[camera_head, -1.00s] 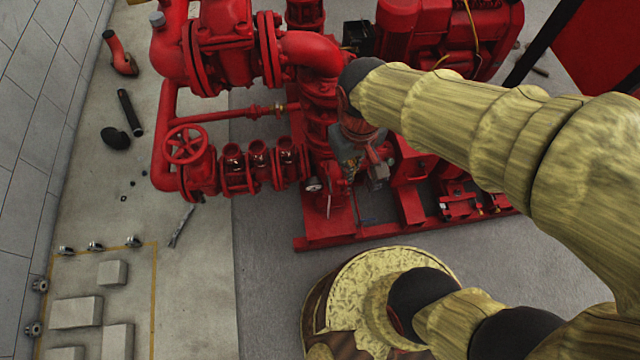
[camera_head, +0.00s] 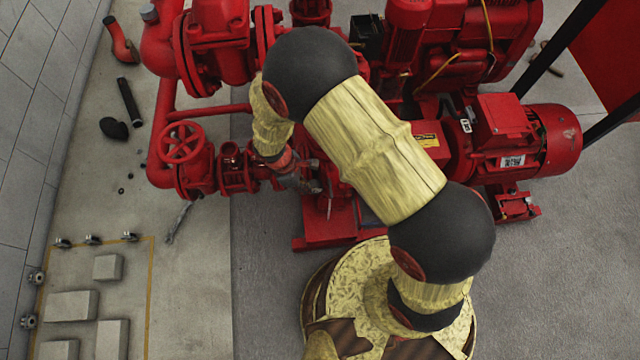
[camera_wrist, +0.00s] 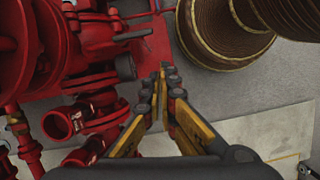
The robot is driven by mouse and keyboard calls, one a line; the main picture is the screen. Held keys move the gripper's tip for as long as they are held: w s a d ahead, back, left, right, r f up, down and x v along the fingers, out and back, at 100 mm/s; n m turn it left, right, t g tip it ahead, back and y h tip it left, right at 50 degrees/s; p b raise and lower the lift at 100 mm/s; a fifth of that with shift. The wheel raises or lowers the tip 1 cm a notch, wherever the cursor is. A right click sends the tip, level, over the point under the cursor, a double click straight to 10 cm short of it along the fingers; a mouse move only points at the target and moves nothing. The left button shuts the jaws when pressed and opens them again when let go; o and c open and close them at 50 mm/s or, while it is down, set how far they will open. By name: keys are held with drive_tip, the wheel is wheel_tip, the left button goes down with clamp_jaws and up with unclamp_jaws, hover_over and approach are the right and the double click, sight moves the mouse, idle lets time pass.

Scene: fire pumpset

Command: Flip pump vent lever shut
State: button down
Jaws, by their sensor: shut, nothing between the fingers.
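My gripper (camera_head: 308,184) is low beside the red pump in the head view, partly hidden by its own wrist. In the wrist view my gripper (camera_wrist: 163,76) shows two dark fingers with yellow sides. The fingertips are together and empty, over grey floor and the edge of the red base frame (camera_wrist: 152,48). A thin pale upright piece (camera_head: 329,207), possibly the vent lever, stands just below the gripper in the head view. I cannot tell whether they touch. I cannot make out the lever for certain in the wrist view.
Red flanged pipes with open ends (camera_wrist: 62,123) lie close left of my fingers in the wrist view. A red handwheel (camera_head: 181,143) is farther left in the head view, and a red motor (camera_head: 545,141) is at right. Grey floor (camera_head: 265,280) in front is clear.

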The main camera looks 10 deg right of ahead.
sight(330, 189)
drive_tip(key=shift+w+a+r+n+t, duration=0.2)
drive_tip(key=shift+w+a+n, duration=0.25)
drive_tip(key=shift+w, duration=0.2)
drive_tip(key=shift+w+a+r+n+t, duration=0.1)
drive_tip(key=shift+w+a+n+t, duration=0.1)
drive_tip(key=shift+w+a+n, duration=0.3)
drive_tip(key=shift+w+d+f, duration=0.1)
drive_tip(key=shift+d, duration=0.1)
drive_tip(key=d+f+b, duration=0.5)
drive_tip(key=d+f, duration=0.1)
drive_tip(key=f, duration=0.3)
drive_tip(key=shift+d+f, duration=0.2)
drive_tip(key=shift+f, duration=0.1)
